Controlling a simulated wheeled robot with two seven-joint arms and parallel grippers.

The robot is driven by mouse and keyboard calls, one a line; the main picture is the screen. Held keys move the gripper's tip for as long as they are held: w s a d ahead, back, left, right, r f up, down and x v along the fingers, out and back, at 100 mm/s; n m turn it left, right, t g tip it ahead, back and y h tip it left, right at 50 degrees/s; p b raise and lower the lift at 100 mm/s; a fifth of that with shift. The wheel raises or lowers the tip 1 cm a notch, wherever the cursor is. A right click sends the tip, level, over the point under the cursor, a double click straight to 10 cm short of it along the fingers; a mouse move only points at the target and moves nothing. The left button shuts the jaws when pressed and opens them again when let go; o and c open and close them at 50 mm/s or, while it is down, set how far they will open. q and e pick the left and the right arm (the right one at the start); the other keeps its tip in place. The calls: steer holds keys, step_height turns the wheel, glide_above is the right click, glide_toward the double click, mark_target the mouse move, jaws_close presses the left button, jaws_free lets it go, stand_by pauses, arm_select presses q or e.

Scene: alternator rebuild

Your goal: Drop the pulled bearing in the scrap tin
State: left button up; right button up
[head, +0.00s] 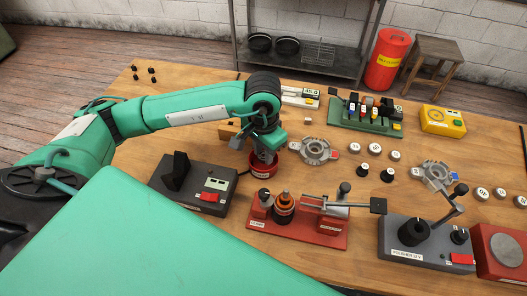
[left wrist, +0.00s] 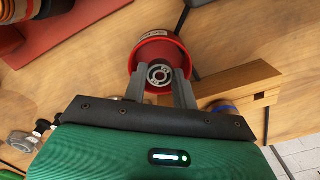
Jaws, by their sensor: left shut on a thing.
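The scrap tin is a round red tin (head: 291,165) on the table, below and partly behind my left gripper in the head view. It also shows in the left wrist view (left wrist: 182,47). My left gripper (head: 266,157) points down at the tin. In the left wrist view its two fingers (left wrist: 159,84) are shut on the bearing (left wrist: 159,75), a small metal ring with a dark hole. The bearing appears over the tin's opening; I cannot tell its exact height. My right gripper is not in view.
A dark grey device (head: 192,188) stands left of the tin, and a red fixture (head: 300,228) with a copper-toned rotor stands in front. A silver housing (head: 316,150) sits close to the right. A wooden block (left wrist: 240,83) lies beside the tin.

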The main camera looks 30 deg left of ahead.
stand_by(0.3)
arm_select(q)
steer(key=o, duration=1)
steer(key=c, duration=0.4)
steer(key=shift+o, duration=0.2)
steer(key=shift+r, duration=0.1)
steer(key=shift+r+p, duration=0.6)
steer(key=shift+r, duration=1.15)
steer(key=shift+r+p, duration=0.6)
steer(key=shift+r, duration=1.6)
steer(key=shift+s+f, duration=0.1)
